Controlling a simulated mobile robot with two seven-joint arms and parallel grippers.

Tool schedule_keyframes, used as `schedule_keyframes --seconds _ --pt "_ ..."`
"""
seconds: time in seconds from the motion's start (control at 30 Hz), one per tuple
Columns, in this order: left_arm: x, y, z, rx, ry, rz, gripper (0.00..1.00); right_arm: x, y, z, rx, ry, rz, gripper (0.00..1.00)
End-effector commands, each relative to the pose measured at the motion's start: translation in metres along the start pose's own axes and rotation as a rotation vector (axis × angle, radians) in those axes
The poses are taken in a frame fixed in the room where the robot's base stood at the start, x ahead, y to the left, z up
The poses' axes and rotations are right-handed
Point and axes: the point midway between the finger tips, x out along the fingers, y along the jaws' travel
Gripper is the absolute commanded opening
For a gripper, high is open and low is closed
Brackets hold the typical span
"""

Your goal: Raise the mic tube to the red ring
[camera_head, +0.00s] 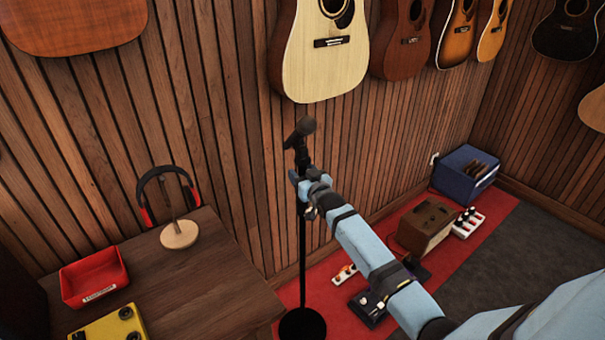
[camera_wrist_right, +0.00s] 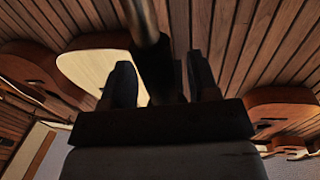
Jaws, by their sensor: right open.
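A black mic stand stands upright on the floor, with a round base (camera_head: 302,325) and a thin pole. A microphone (camera_head: 300,133) sits tilted on top of its mic tube (camera_head: 302,240). My right gripper (camera_head: 305,184) is at the tube below the microphone. In the right wrist view the dark tube (camera_wrist_right: 146,25) runs down between the two spread fingers of the right gripper (camera_wrist_right: 160,78). Both fingers look apart from the tube, though its lower part is dark. I cannot make out a red ring on the tube. My left gripper is not in view.
A wooden table (camera_head: 215,265) at left holds headphones on a stand (camera_head: 178,235), a red tray (camera_head: 94,290) and a yellow pedal (camera_head: 110,328). Guitars (camera_head: 320,60) hang on the slatted wall behind.

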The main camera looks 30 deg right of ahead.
Motion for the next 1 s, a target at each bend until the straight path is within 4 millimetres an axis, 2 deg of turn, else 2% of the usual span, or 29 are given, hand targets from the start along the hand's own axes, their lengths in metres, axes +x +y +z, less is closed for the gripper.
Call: schedule_keyframes --seconds 0.13,0.37,0.4,0.53,0.63,0.9,1.0 --pt "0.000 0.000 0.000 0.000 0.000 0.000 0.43 0.000 0.000 0.000 0.000 0.000 0.000 0.55" --pt "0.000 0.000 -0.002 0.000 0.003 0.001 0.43 0.000 0.000 0.000 0.000 0.001 0.000 0.02" --pt "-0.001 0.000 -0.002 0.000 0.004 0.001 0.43 0.000 0.000 0.000 0.000 0.001 0.000 0.00" --pt "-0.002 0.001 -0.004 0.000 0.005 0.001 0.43 0.000 0.000 -0.003 0.000 0.001 0.000 0.00" --pt "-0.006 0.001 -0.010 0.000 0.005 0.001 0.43 0.000 0.000 -0.013 0.000 0.002 0.000 0.00" --pt "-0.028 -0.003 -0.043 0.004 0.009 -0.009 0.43 0.000 0.000 -0.069 0.000 0.003 0.000 0.00" --pt "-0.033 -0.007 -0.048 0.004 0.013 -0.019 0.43 0.000 0.000 -0.082 -0.001 0.003 0.000 0.00"
